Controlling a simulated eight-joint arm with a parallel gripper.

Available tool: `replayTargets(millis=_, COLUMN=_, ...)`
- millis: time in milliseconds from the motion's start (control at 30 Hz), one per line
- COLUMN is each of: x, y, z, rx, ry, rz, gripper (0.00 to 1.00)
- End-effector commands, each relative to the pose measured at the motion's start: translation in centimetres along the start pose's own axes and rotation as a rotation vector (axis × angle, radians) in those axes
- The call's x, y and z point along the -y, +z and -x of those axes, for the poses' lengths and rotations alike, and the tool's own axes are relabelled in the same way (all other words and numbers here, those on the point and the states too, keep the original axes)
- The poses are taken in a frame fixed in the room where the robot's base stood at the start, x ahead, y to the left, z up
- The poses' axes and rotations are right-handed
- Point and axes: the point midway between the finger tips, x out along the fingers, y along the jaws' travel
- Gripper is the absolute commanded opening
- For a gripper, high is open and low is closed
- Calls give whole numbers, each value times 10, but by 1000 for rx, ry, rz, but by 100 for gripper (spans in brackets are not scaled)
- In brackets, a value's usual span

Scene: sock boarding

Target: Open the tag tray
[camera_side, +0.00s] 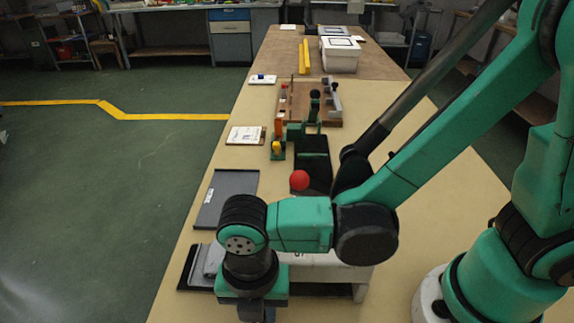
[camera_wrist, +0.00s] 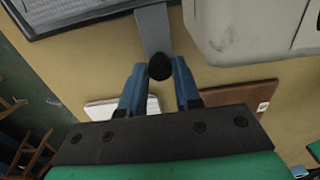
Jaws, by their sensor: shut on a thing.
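My gripper (camera_wrist: 160,73) has its two blue fingers closed on a round black knob (camera_wrist: 160,66) in the wrist view. The knob sits at the end of a flat grey bar (camera_wrist: 152,28), which runs up toward a dark tray-like piece (camera_wrist: 62,18) with ridged edges. I cannot tell for sure whether this piece is the tag tray or how far it is open. In the side view a dark tray (camera_side: 187,271) lies by my wrist, with grey material in it. The fingertips and knob are hidden there behind my wrist.
A white box (camera_wrist: 240,28) stands close to the right of the bar; it also shows in the side view (camera_side: 320,273).

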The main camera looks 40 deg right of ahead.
Motion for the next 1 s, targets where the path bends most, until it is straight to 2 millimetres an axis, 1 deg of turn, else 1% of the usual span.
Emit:
replayTargets(millis=33, x=-5, y=0, z=0, rx=0, ry=0, rz=0, gripper=0)
replayTargets(millis=100, x=-9, y=0, z=0, rx=0, ry=1, rz=0, gripper=0)
replayTargets(millis=400, x=-9, y=0, z=-1, rx=0, ry=0, rz=0, gripper=0)
replayTargets(millis=433, x=-9, y=0, z=-1, rx=0, ry=0, rz=0, gripper=36)
replayTargets(millis=467, x=-9, y=0, z=-1, rx=0, ry=0, rz=0, gripper=45)
replayTargets(millis=500, x=-9, y=0, z=-1, rx=0, ry=0, rz=0, gripper=56)
replayTargets(millis=533, x=-9, y=0, z=-1, rx=0, ry=0, rz=0, gripper=60)
replayTargets(millis=833, x=-9, y=0, z=1, rx=0, ry=0, rz=0, gripper=60)
replayTargets(millis=933, x=-9, y=0, z=7, rx=0, ry=0, rz=0, gripper=60)
replayTargets(millis=1000, x=-9, y=0, z=14, rx=0, ry=0, rz=0, gripper=60)
